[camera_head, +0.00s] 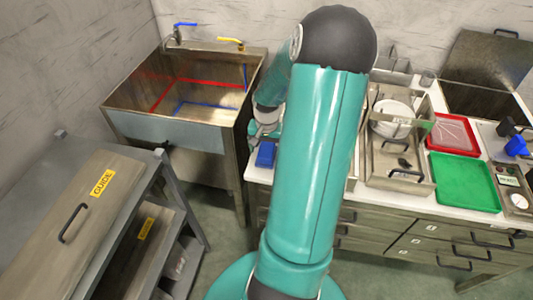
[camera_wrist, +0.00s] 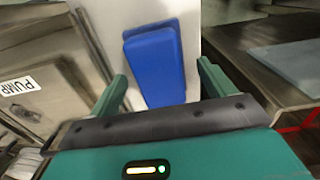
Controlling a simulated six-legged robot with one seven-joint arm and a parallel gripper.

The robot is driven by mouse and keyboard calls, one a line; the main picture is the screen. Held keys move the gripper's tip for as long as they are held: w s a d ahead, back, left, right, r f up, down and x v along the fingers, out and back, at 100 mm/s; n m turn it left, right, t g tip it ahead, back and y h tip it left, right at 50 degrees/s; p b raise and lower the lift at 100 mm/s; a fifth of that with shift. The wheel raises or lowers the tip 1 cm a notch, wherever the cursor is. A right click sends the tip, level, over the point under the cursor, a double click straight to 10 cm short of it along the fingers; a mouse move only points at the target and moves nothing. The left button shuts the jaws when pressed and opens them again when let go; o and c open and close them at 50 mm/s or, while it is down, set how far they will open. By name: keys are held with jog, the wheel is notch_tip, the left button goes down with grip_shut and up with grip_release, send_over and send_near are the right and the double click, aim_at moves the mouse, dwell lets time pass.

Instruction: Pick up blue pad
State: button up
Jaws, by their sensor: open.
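The blue pad (camera_head: 266,154) lies on the white counter at its left end, near the sink, in the head view. In the wrist view the blue pad (camera_wrist: 156,66) is a rounded block on the white surface, in front of and between the fingers. My gripper (camera_wrist: 161,78) is open, with one green finger on each side of the pad's near end. Nothing is held between the fingers. In the head view my own arm covers the middle of the counter, and the fingertips are hard to make out.
A metal sink (camera_head: 190,95) stands left of the counter (camera_head: 440,188). A dish rack (camera_head: 398,160), a red tray (camera_head: 453,136) and a green tray (camera_head: 464,181) occupy the counter's right part. A cabinet marked GUIDE (camera_head: 75,215) is at the lower left. A panel marked PUMP (camera_wrist: 28,88) is left in the wrist view.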

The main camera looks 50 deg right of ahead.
jog(key=shift+f, duration=0.35)
jog(key=c, duration=1.1)
jog(key=shift+r, duration=0.55)
notch_tip(320, 180, up, 2)
jog(key=shift+r, duration=0.2)
jog(key=s+a+r, duration=0.1)
jog(key=s+r, duration=0.8)
jog(key=s, duration=0.5)
jog(key=shift+a+r, duration=0.3)
